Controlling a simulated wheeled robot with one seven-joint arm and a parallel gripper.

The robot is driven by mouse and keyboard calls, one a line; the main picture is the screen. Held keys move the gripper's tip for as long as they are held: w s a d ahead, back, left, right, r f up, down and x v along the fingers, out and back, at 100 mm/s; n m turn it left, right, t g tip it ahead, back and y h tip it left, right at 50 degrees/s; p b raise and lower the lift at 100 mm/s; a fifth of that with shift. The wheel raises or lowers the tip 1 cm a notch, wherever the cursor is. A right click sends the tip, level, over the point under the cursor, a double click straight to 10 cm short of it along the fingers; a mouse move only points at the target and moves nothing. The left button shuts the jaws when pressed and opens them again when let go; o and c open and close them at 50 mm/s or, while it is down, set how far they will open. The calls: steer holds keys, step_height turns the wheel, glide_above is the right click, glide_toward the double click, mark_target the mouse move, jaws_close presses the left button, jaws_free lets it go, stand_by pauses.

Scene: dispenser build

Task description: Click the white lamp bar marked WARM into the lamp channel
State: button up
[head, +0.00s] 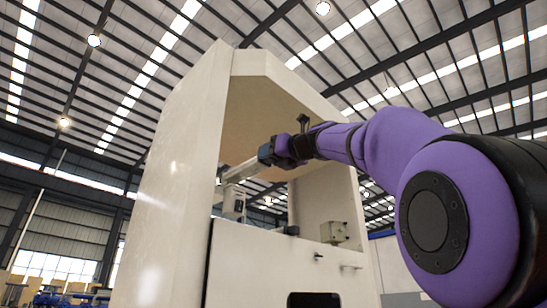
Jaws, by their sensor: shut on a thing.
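My gripper (264,155) is inside the open upper bay of the cream dispenser cabinet (180,170). It is shut on a pale white bar (240,171), which points left and slightly down from the jaws. The bar looks like the lamp bar, but no WARM marking can be read at this size. The bar is under the cabinet's sloping hood (265,110), with its far end near the left wall. I cannot make out the lamp channel, nor whether the bar touches anything.
A whitish fitting (233,203) stands just below the bar. A small beige block (334,232) sits at the right of the bay's ledge. The cabinet's right post (345,200) stands close to my arm. A dark opening (313,299) shows in the lower front.

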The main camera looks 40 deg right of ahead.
glide_toward(234, 180)
steer(key=shift+w+r, duration=1.75)
steer(key=shift+w, duration=0.3)
steer(key=shift+w+f, duration=0.75)
steer(key=shift+f, duration=0.3)
steer(key=shift+w+a, duration=0.1)
steer(key=shift+w, duration=0.45)
steer(key=shift+r, duration=0.1)
steer(key=shift+w, duration=0.4)
stand_by(0.3)
steer(key=o, duration=1.2)
steer(key=shift+c, duration=0.4)
